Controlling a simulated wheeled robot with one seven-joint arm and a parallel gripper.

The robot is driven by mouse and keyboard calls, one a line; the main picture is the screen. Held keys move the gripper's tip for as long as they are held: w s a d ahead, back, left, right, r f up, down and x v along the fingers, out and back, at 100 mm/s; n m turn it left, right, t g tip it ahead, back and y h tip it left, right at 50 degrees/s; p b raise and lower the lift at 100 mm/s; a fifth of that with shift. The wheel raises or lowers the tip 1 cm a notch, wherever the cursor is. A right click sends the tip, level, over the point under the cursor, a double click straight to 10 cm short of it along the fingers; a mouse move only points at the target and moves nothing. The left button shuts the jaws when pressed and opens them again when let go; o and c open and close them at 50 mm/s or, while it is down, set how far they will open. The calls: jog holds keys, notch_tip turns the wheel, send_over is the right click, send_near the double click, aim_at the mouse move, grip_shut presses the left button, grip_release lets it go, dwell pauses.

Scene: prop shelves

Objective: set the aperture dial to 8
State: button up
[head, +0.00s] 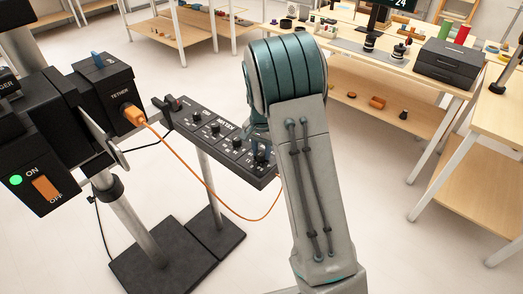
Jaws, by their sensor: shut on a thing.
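A long black control panel (203,143) on a stand holds a row of several small knobs with white markings. Its labels are too small to read, so I cannot tell which knob is the aperture dial or what it is set to. My gripper (261,153) is at the panel's right, near end, pointing down onto it. It is shut on a knob there, which is mostly hidden by the gripper and my arm.
A black camera-like rig (70,105) with an orange ON/OFF switch (46,188) stands left. An orange tether cable (193,168) loops below the panel. A wooden table (350,55) with a black box (448,64) stands behind. The floor at lower right is clear.

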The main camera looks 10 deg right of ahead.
aim_at(262, 152)
jog(key=o, duration=1)
notch_tip(262, 152, up, 14)
jog(key=shift+f+b, duration=0.1)
jog(key=shift+b, duration=0.3)
jog(key=s+n+t, duration=0.1)
jog(key=s+n, duration=0.1)
jog(key=s, duration=0.7)
jog(key=s+r+n+t, duration=0.1)
jog(key=s+n, duration=0.2)
jog(key=s, duration=0.6)
jog(key=s+n+t, duration=0.1)
jog(key=s+n, duration=0.1)
jog(key=s, duration=0.8)
jog(key=shift+a+r+n, duration=0.1)
jog(key=shift+r+n, duration=0.2)
jog(key=shift+n, duration=0.1)
